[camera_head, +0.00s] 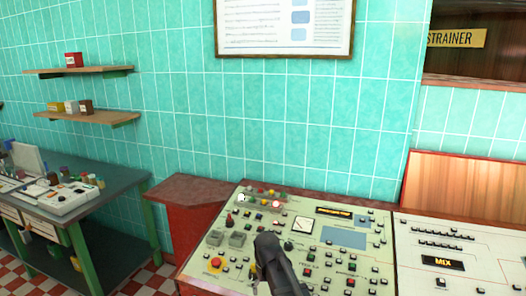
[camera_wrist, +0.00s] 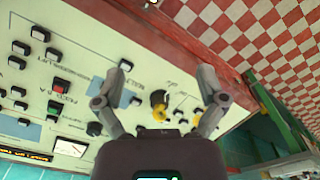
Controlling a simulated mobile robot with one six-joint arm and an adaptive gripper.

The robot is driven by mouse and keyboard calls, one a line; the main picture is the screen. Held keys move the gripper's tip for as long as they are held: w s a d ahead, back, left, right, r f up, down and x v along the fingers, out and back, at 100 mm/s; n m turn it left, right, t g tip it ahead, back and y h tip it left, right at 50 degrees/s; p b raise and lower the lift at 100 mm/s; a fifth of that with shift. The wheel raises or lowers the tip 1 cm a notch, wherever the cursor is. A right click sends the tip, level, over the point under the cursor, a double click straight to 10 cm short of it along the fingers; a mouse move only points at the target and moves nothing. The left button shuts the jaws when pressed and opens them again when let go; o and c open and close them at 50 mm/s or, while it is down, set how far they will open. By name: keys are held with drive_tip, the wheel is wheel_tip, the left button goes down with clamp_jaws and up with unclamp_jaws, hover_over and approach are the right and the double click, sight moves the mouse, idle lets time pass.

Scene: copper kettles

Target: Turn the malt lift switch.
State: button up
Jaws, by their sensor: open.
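The control panel (camera_head: 300,225) is a cream sloped console with many small black, red and green buttons. My gripper (camera_head: 266,268) is over its lower middle and hides part of it. A black and yellow switch (camera_wrist: 158,104) shows in the wrist view between the two spread fingers; it also shows in the head view (camera_head: 253,271), just left of my gripper. My gripper (camera_wrist: 166,70) is open and empty, with no visible contact with this switch. The panel's small labels are too blurred to tell whether this is the malt lift switch.
A red stop button on a yellow base (camera_head: 216,264) sits left of my gripper. A meter (camera_head: 302,225) and a blue-grey screen (camera_head: 343,237) lie farther up the panel. Another console (camera_head: 450,255) adjoins on the right. A red cabinet (camera_head: 190,198) stands behind left.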

drive_tip(key=s+d+f+m+b, duration=0.2)
drive_tip(key=s+d, duration=0.3)
drive_tip(key=d, duration=0.3)
drive_tip(key=s+d+f+m+b, duration=0.1)
drive_tip(key=s+d+f+b, duration=0.1)
drive_tip(key=s+d, duration=0.4)
drive_tip(key=shift+s+d+f+m, duration=0.3)
drive_tip(key=shift+d+m, duration=0.1)
drive_tip(key=shift+d, duration=0.6)
drive_tip(key=shift+w, duration=0.1)
